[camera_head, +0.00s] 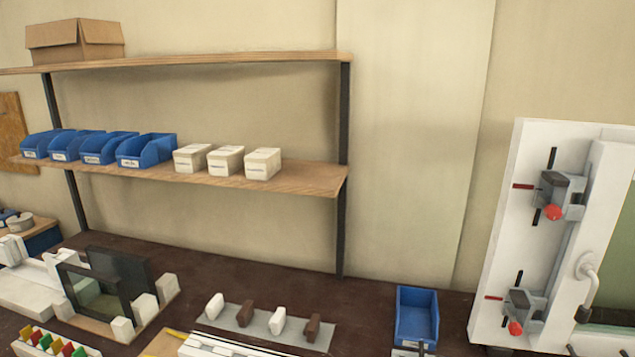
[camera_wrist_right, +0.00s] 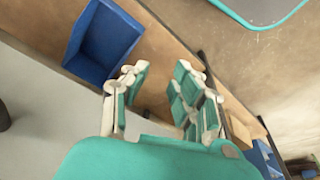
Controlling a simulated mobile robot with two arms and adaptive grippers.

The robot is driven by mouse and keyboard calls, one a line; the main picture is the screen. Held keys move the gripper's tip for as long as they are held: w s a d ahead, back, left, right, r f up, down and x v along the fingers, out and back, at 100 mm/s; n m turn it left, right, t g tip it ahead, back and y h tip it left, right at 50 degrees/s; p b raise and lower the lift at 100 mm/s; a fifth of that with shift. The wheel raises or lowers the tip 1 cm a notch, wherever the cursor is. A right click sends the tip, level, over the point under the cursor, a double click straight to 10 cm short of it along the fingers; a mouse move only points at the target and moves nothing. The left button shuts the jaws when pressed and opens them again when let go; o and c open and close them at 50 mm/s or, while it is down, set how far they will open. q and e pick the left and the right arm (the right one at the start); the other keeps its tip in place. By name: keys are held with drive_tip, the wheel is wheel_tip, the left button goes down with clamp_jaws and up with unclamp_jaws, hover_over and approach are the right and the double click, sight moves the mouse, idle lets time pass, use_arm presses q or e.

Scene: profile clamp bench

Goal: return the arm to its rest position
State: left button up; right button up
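My right gripper (camera_wrist_right: 165,92) shows in the right wrist view with its teal-padded fingers spread apart. It is open, and nothing is held between the fingers. Behind the fingers is a brown wooden surface. A blue bin (camera_wrist_right: 103,40) lies beyond the left finger in that view, apart from it. Neither gripper shows in the head view. My left gripper is in neither view.
In the head view, a blue bin (camera_head: 416,318) stands on the dark bench (camera_head: 260,280), left of a white clamp panel (camera_head: 515,200). A grey plate (camera_head: 262,325) with several small blocks lies in front. A wooden shelf (camera_head: 310,178) holds blue bins and white boxes.

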drive_tip(key=s+f+g, duration=0.1)
drive_tip(key=s+f, duration=0.2)
drive_tip(key=f, duration=0.4)
drive_tip(key=s+f, duration=0.3)
drive_tip(key=f, duration=0.4)
drive_tip(key=s+d+f, duration=0.3)
drive_tip(key=s+f, duration=0.7)
drive_tip(key=s, duration=0.3)
drive_tip(key=shift+d+g, duration=0.15)
drive_tip(key=shift+g, duration=0.25)
